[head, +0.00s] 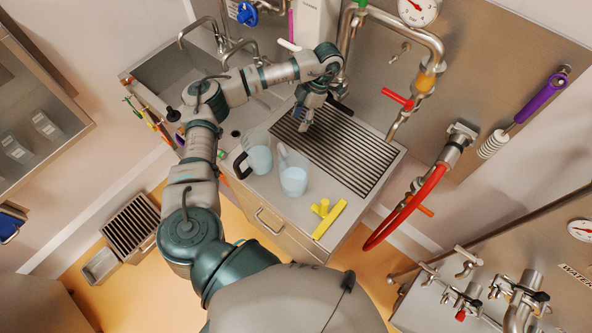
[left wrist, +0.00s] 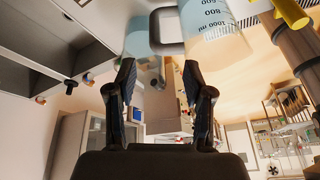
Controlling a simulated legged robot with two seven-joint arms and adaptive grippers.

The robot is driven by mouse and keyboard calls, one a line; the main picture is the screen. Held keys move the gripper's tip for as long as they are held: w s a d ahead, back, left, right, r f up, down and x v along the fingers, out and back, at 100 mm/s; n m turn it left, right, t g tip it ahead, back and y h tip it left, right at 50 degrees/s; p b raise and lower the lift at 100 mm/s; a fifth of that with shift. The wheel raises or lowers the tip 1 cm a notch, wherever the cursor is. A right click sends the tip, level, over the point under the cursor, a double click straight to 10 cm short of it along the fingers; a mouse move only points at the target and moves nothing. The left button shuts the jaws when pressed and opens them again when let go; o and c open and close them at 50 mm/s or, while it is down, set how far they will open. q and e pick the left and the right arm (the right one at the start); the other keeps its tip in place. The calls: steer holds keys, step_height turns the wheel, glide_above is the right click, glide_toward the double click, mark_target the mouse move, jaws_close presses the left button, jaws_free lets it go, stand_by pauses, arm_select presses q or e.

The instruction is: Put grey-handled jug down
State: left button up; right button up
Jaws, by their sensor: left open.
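The grey-handled jug (head: 294,181) stands upright on the steel counter, holding pale blue liquid, with its light grey handle turned toward the back. A black-handled jug (head: 259,157), also with blue liquid, stands just left of and behind it. My left gripper (head: 304,122) is over the slatted drain grate, behind and apart from both jugs. In the left wrist view my left gripper (left wrist: 159,80) is open with nothing between its fingers. That view also shows a jug with volume marks (left wrist: 207,18) and a grey handle beyond the fingertips. My right gripper is not in view.
A yellow squeegee head (head: 328,214) lies at the counter's front right. The drain grate (head: 350,155) is bare apart from my gripper above it. A sink (head: 170,75) is at the left, and a red hose (head: 405,207) hangs at the right.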

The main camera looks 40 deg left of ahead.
mark_target(282, 152)
arm_select(q)
steer(key=shift+n, duration=0.8)
steer(key=x, duration=1.1)
steer(key=a+b+x, duration=0.1)
steer(key=x, duration=0.5)
steer(key=shift+a+f, duration=0.3)
steer(key=c, duration=0.8)
jaws_close()
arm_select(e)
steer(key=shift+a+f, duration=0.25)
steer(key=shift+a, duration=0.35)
